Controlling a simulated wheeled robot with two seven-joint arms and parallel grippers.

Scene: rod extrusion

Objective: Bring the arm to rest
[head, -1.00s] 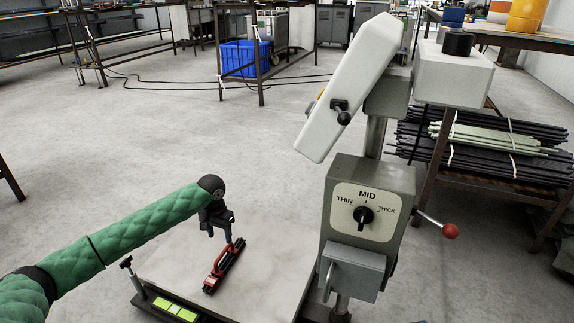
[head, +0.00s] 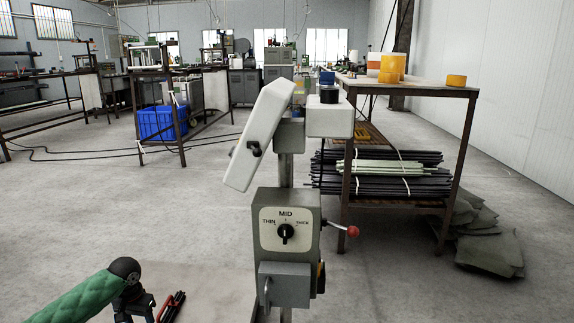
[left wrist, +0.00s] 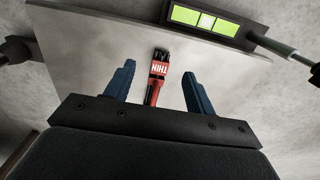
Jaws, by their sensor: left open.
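My left arm in green padding comes in at the lower left of the head view. Its gripper (head: 136,314) is partly cut off by the bottom edge. In the left wrist view the two blue fingers (left wrist: 159,70) stand apart with nothing gripped. A red holder marked THIN (left wrist: 158,72) with dark rods lies on the pale plate (left wrist: 95,50), beyond and between the fingers in that view. In the head view the dark rods (head: 174,304) show just right of the gripper, partly cut off. My right gripper is not in view.
A grey machine (head: 285,200) with a THIN/MID/THICK dial (head: 285,233) and a red-knobbed lever (head: 352,231) stands right of the arm. A rack of bundled rods (head: 385,185) stands behind it. The blue crate (head: 160,122) is far left. Open floor lies between.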

